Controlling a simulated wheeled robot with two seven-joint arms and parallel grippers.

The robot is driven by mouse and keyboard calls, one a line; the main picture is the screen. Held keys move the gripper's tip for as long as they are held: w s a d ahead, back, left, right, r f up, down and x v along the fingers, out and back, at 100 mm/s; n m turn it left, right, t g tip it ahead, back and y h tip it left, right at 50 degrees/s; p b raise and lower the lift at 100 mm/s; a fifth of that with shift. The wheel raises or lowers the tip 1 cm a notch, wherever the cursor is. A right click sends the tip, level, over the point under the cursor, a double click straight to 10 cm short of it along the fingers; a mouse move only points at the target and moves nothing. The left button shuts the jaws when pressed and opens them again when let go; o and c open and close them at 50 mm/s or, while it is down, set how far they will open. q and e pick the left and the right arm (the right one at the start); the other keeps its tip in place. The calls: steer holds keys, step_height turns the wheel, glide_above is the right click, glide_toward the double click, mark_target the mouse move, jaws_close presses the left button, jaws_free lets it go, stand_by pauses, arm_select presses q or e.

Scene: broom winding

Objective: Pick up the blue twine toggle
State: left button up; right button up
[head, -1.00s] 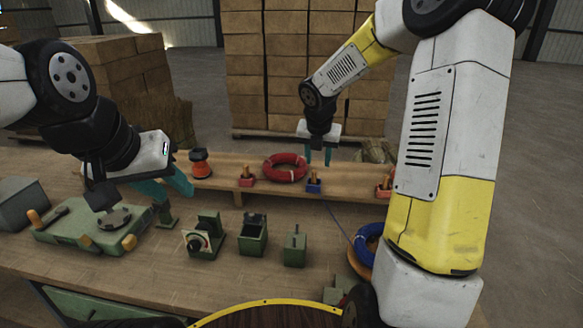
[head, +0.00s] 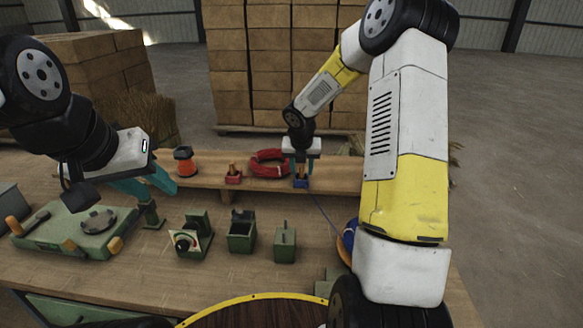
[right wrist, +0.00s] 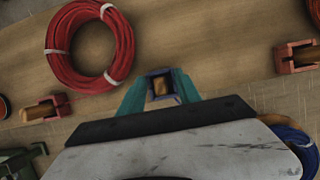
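The blue twine toggle, a wooden peg in a small blue holder (head: 301,184), is on the raised back shelf of the bench. Blue twine (head: 322,214) runs from near it toward the blue coil. My right gripper (head: 301,172) is down over the toggle, with a teal finger on each side. In the right wrist view the peg and its blue holder (right wrist: 160,86) sit between the fingertips; contact is not clear. The finger spread looks open. My left gripper (head: 148,186) hangs open and empty above the bench's left side.
A red coil (head: 268,164) lies just left of the right gripper, beside a red holder with a peg (head: 233,174). An orange-black item (head: 184,161) stands farther left. Green fixtures (head: 242,232) stand on the front bench. A blue coil (head: 348,236) is partly hidden behind my right arm.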

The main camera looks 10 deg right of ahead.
jaws_close()
